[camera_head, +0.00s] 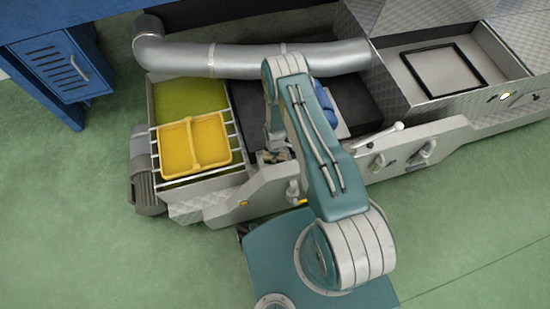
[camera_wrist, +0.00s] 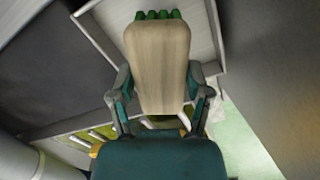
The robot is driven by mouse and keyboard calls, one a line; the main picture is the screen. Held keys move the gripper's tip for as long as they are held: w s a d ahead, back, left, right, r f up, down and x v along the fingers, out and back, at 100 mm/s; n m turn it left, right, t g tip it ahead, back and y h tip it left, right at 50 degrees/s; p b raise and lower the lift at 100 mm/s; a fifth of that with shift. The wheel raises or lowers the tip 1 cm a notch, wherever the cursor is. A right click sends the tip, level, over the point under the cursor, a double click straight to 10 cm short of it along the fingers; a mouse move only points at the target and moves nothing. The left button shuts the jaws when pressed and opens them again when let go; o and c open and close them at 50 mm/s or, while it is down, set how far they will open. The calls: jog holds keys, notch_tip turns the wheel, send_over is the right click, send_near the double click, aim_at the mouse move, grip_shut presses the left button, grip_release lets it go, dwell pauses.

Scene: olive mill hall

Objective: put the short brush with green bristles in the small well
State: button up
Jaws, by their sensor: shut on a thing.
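The short brush (camera_wrist: 158,65) has a pale wooden back and green bristles that show at its far end in the wrist view. My gripper (camera_wrist: 158,78) is shut on it, with one finger at each long side. In the head view my arm mostly hides the gripper; a small brown patch below the arm may be the brush. A yellow tray (camera_head: 194,148) with two wells split by a divider lies on white bars to the left of my gripper. Yellow parts show low in the wrist view, partly hidden by my gripper.
A silver duct (camera_head: 230,60) runs behind the work area. A blue object (camera_head: 327,108) lies to the right of my arm, partly hidden. A grey bay with a black frame (camera_head: 443,70) is at the upper right. A blue cabinet (camera_head: 62,68) stands at the upper left.

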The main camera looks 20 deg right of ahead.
jog(key=shift+f, duration=1.5)
jog(key=o, duration=1.1)
jog(key=shift+f, duration=0.1)
